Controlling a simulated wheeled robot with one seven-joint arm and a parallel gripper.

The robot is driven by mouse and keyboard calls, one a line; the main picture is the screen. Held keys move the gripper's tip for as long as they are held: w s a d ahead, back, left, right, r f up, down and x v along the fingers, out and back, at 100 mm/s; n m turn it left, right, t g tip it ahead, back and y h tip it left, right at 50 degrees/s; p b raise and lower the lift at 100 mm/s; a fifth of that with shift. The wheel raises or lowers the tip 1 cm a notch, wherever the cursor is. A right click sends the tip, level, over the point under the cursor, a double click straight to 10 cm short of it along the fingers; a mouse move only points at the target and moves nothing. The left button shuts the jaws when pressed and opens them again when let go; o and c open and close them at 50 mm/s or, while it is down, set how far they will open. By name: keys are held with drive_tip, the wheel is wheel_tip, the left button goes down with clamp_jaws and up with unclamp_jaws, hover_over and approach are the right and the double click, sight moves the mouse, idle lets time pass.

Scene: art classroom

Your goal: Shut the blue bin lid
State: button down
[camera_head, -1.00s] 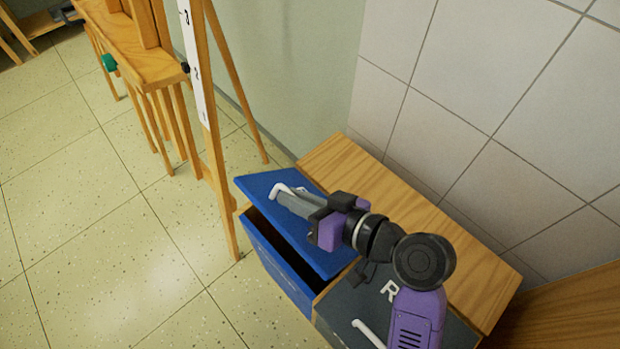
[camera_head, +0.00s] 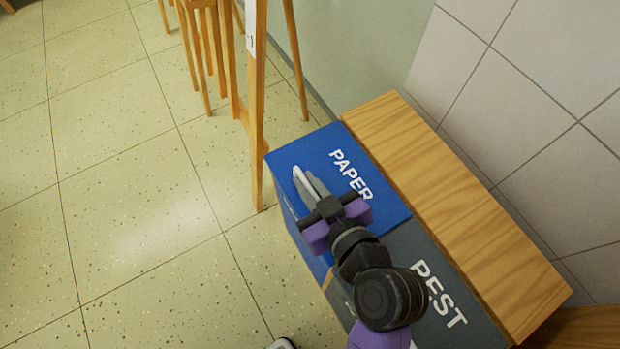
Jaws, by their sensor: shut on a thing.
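The blue bin lid (camera_head: 372,205) lies flat on the blue bin (camera_head: 290,212) and reads "PAPER" in white. No dark gap shows between lid and bin along the visible edge. A white handle (camera_head: 297,176) sits near the lid's front left part. My gripper (camera_head: 309,186) is over the lid with its grey fingers at the handle, shut on it. The arm comes in from the lower right and hides part of the lid's front edge.
A grey bin lid (camera_head: 435,262) marked "REST" adjoins on the right. A wooden ledge (camera_head: 460,210) runs behind both lids, against the tiled wall (camera_head: 510,110). A wooden easel (camera_head: 257,120) stands close at the left.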

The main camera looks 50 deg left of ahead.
drive_tip(key=shift+f, duration=0.25)
drive_tip(key=c, duration=1.5)
unclamp_jaws()
drive_tip(key=shift+r, duration=0.1)
drive_tip(key=shift+d+r, duration=0.15)
drive_tip(key=shift+d, duration=0.1)
drive_tip(key=shift+p+v, duration=0.9)
drive_tip(key=shift+v, duration=2.7)
